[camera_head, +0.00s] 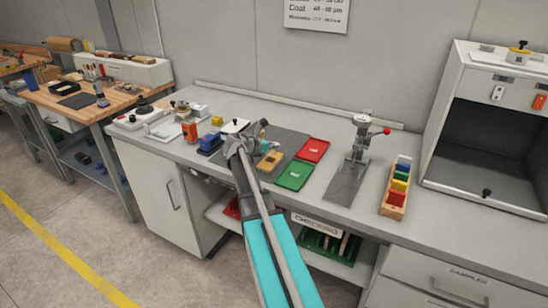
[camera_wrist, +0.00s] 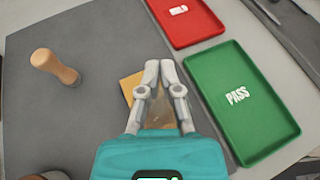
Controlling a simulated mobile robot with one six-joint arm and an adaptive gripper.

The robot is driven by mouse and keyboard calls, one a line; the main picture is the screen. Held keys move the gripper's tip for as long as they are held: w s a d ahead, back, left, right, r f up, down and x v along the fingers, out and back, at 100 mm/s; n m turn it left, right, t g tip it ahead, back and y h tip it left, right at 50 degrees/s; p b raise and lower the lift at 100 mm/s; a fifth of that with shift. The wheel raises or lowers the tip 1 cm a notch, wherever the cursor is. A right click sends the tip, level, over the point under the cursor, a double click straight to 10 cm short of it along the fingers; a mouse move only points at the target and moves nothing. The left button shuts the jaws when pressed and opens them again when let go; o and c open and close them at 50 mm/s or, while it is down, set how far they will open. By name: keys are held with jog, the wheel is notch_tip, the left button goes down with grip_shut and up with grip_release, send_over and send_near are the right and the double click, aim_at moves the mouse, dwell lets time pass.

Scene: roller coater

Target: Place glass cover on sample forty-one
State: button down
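In the wrist view a yellow-brown flat piece (camera_wrist: 131,84), perhaps the sample, lies on the dark grey mat (camera_wrist: 95,105), partly hidden behind my gripper (camera_wrist: 160,67). A tan piece (camera_head: 269,161) also shows on the mat in the head view. I cannot read a number on it. My gripper's fingers are over the piece, their tips close together with a narrow gap. A darker brown patch shows between the fingers. I cannot tell whether it is glass, shadow or the piece itself. I cannot pick out the glass cover for certain.
A green PASS tray (camera_wrist: 245,105) and a red tray (camera_wrist: 188,18) lie to the right of the fingers. A wooden-handled tool (camera_wrist: 57,66) stands at left. A lever press (camera_head: 360,138), a rack of coloured blocks (camera_head: 396,190) and an open-fronted cabinet (camera_head: 480,165) stand farther right.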

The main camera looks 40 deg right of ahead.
aim_at(275, 158)
jog(key=shift+f, duration=0.1)
dwell(0.3)
jog(key=shift+w+d+f+b, duration=0.3)
jog(key=shift+f+b, duration=0.2)
jog(key=shift+b, duration=0.1)
jog(key=shift+f+b, duration=1.4)
jog(key=shift+f, duration=0.15)
jog(key=c, duration=0.8)
grip_release()
